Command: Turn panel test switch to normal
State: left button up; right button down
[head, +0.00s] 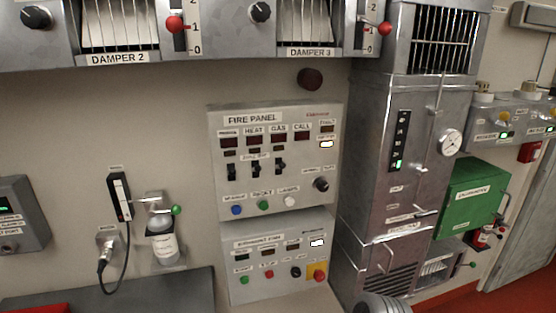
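The fire panel (212,160) is a grey wall box, labelled FIRE PANEL, in the middle of the head view. A black rotary knob (321,184) sits at its lower right under a small label too blurred to read surely. It looks like the test switch; its pointer direction is too small to tell. Three black toggle switches (255,168) stand in a row left of the knob. A lit indicator (326,144) shows at the panel's upper right.
Below is a second grey box (235,290) with several buttons. A tall metal cabinet (375,150) with handles projects just right of the panel. Damper boxes (225,45) with red-knobbed levers overhang above. A bottle (163,243) on a bracket and a cabled device (119,197) are left.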

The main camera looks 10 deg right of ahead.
aim_at(322, 185)
jog(key=k, duration=0.95)
jog(key=z, duration=0.95)
jog(key=i, duration=1)
jog(key=u, duration=0.25)
